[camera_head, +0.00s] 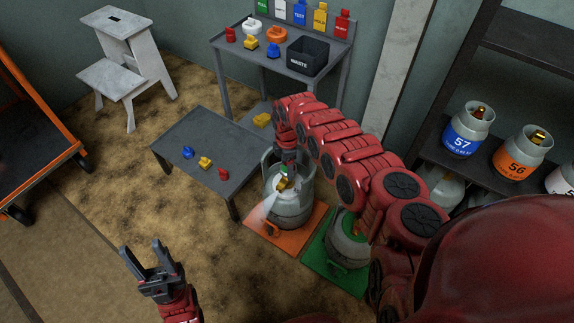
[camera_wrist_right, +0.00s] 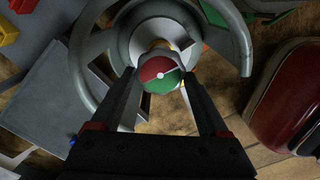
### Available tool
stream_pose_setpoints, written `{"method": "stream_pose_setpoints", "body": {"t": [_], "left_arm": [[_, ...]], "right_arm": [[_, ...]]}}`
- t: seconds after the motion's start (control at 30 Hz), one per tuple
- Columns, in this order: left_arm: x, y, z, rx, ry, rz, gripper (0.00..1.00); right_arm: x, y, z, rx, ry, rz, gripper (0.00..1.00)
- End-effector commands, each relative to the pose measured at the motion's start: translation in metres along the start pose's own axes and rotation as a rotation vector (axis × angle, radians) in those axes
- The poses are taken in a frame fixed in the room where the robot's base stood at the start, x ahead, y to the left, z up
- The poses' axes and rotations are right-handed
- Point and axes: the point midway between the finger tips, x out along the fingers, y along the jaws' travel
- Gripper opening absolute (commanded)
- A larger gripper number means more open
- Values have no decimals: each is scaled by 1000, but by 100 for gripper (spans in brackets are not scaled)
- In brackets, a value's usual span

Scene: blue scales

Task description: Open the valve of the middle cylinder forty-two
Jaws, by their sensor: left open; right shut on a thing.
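A grey gas cylinder (camera_head: 291,212) with an open collar stands upright on an orange mat (camera_head: 262,238); no number is readable on it. Its valve (camera_head: 283,183) shows at the top, and a pale white streak leaves it down to the left. In the right wrist view the valve knob (camera_wrist_right: 160,74) is round, part red and part green, inside the grey collar (camera_wrist_right: 84,58). My right gripper (camera_head: 287,168) reaches down into the collar and is shut on the knob, one finger on each side. My left gripper (camera_head: 143,248) is open and empty, above the floor.
Another cylinder (camera_head: 346,246) stands on a green mat (camera_head: 318,262), partly hidden by my right arm. A low grey table (camera_head: 212,137) holds small coloured valve pieces. Behind are a workbench with a WASTE bin (camera_head: 308,56), a step stool (camera_head: 122,60) and a cylinder shelf (camera_head: 515,97).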

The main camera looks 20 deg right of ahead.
Motion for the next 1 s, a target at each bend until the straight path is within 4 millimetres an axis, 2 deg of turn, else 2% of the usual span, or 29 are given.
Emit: {"method": "stream_pose_setpoints", "body": {"t": [0.2, 0.23, 0.33, 0.57, 0.67, 0.77, 1.0], "left_arm": [[0, 0, 0, 0, 0, 0, 50], [0, 0, 0, 0, 0, 0, 50], [0, 0, 0, 0, 0, 0, 50], [0, 0, 0, 0, 0, 0, 50], [4, 0, 0, -1, -2, -3, 50], [11, -1, 0, -3, -8, -12, 50], [36, -2, -3, -7, -15, -21, 50]], "right_arm": [[-1, 2, -1, 1, 1, 5, 23], [-1, 2, -1, 1, 1, 5, 82], [-1, 1, -1, 1, 1, 4, 100], [-1, 1, 0, 2, 1, 2, 100], [-7, 1, 0, 2, 1, 2, 100], [-22, 0, 1, 2, -1, 0, 100], [-85, 2, 1, 1, -3, 6, 100]]}}
